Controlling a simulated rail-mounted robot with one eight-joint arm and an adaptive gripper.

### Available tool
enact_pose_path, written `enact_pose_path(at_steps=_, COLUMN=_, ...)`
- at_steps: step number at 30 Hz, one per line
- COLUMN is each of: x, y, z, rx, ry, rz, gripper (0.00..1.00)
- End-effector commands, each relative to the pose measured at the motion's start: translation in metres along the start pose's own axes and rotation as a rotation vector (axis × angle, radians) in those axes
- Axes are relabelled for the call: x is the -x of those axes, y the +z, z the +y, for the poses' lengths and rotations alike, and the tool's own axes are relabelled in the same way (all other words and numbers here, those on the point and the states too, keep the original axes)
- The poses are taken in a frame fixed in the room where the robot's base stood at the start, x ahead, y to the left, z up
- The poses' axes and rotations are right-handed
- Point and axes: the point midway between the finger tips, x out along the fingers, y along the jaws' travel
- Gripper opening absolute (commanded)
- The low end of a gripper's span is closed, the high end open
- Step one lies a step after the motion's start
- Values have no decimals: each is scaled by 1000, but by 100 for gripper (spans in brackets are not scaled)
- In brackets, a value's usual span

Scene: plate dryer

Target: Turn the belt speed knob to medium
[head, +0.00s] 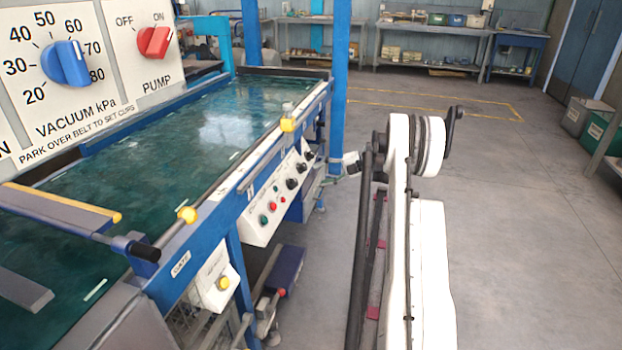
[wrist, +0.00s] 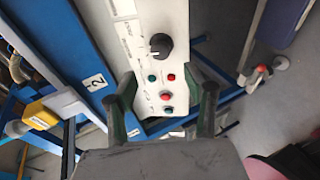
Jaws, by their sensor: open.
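A white control panel (head: 265,225) is on the front side of the blue machine. It carries several black knobs, one of them nearest the buttons (head: 292,183), and small red and green buttons. The wrist view shows the panel face (wrist: 148,75) with one black knob (wrist: 160,46) bearing a white mark. The lettering is too small to read, so I cannot tell which knob is the belt speed knob. My gripper (wrist: 165,88) is open and empty, its dark fingers either side of the panel's button area. The knob lies beyond the fingertips, apart from them.
A large panel at upper left has a blue vacuum knob (head: 66,63) and a red pump knob (head: 154,42). The green belt surface (head: 215,120) has yellow-knobbed fittings (head: 187,214) on its edge. A blue post (head: 340,80) stands behind. Open floor (head: 510,220) lies right.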

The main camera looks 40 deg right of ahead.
Motion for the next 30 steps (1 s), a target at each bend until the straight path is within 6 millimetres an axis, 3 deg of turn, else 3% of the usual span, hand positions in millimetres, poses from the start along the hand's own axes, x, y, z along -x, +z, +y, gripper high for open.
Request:
enact_pose_path(at_steps=7, x=20, y=0, z=0, rx=0, ry=0, rz=0, gripper=48)
enact_pose_path(at_steps=25, x=20, y=0, z=0, rx=1, ry=0, rz=0, gripper=48)
enact_pose_path(at_steps=28, x=18, y=1, z=11, rx=4, ry=12, rz=-10, gripper=48)
enact_pose_path(at_steps=30, x=15, y=1, z=32, rx=10, ry=38, rz=-27, gripper=48)
